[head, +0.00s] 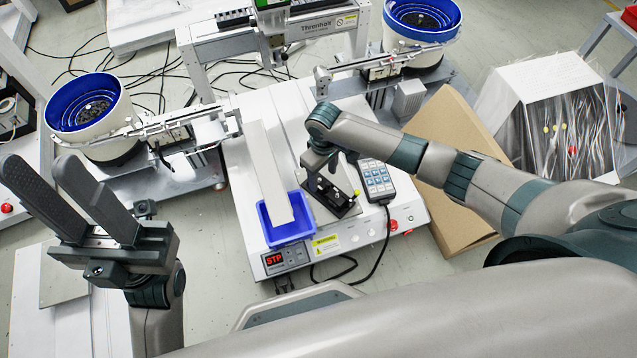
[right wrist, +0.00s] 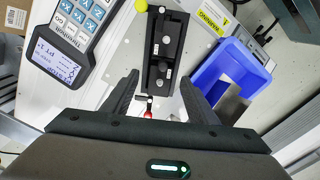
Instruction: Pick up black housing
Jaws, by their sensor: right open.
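The black housing (right wrist: 166,48) is a long dark block with round metal parts in it. In the right wrist view it lies ahead of my right gripper (right wrist: 157,80), its near end between the two spread fingers. In the head view the housing (head: 344,210) shows partly on the white machine top, below my right gripper (head: 318,178), which hides some of it. My right gripper is open and empty; I cannot tell whether a finger touches the housing. My left gripper (head: 38,168) is open and empty at the far left, its fingers wide apart.
A blue bin (head: 287,232) stands left of the housing, with a pale chute (head: 263,170) leading into it. A keypad pendant (head: 376,179) lies to the right. A red knob (right wrist: 148,114) and a yellow knob (right wrist: 141,5) sit by the housing. A cardboard box (head: 455,140) stands farther right.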

